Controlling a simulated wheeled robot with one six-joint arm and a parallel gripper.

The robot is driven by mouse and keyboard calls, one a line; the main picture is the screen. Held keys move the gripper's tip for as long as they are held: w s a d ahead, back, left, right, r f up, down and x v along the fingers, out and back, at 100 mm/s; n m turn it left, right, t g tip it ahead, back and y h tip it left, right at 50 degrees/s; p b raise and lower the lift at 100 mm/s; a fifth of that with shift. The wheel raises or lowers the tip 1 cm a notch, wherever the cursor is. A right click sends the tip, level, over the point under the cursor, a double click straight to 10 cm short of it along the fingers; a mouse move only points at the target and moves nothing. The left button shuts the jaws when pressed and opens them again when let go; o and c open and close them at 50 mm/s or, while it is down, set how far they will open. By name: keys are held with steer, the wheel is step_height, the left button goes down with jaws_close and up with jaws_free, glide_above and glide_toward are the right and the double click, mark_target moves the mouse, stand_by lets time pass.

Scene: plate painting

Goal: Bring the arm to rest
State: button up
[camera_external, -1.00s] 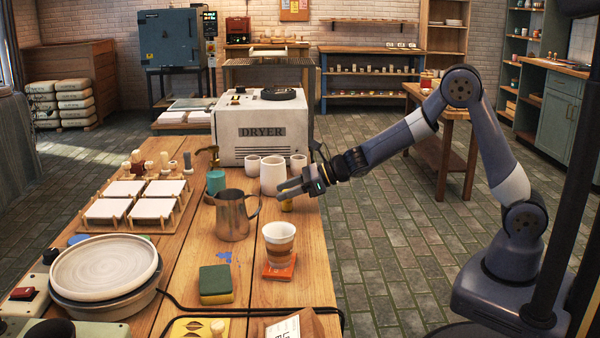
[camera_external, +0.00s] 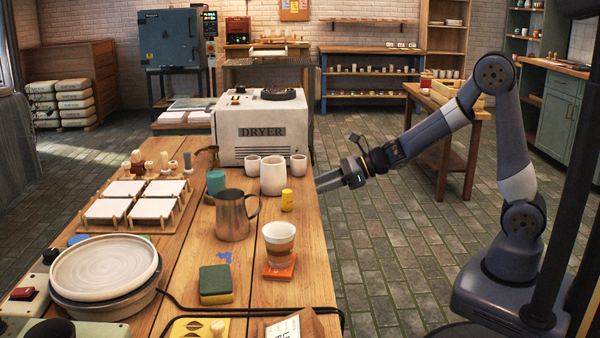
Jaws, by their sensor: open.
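My gripper (camera_external: 330,182) is at the right edge of the wooden table (camera_external: 310,240), at about the height of the white cups. Its fingers point left toward the table and hold nothing. The arm is bent, with its elbow raised high over the floor on the right. A small yellow cylinder (camera_external: 287,200) stands upright on the table, left of the fingertips and apart from them.
White cups (camera_external: 272,176) stand before the dryer (camera_external: 262,135). A metal pitcher (camera_external: 232,216), a striped cup (camera_external: 278,243) on an orange coaster and a sponge (camera_external: 215,285) are nearer. The floor (camera_external: 390,260) between table and base is clear.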

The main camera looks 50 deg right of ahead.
mark_target(287, 210)
steer(key=b+x, duration=0.1)
steer(key=x, duration=1)
steer(key=shift+w+a+f, duration=0.1)
steer(key=shift+a+f, duration=0.1)
step_height(287, 210, up, 11)
steer(key=p, duration=0.5)
steer(key=shift+d, duration=0.1)
steer(key=shift+r+b, duration=0.15)
steer(key=shift+b, duration=0.2)
steer(key=s+a+r+n+g+y, duration=0.1)
steer(key=s+a+r+n+g, duration=0.1)
steer(key=s+a, duration=1)
steer(key=s+a+r+n+g+y, duration=0.1)
steer(key=s+a+n+g, duration=0.3)
steer(key=s+a, duration=0.7)
steer(key=a+y+p, duration=0.1)
steer(key=a, duration=0.4)
steer(key=shift+s+a+r, duration=0.2)
steer(key=shift+s+r, duration=0.2)
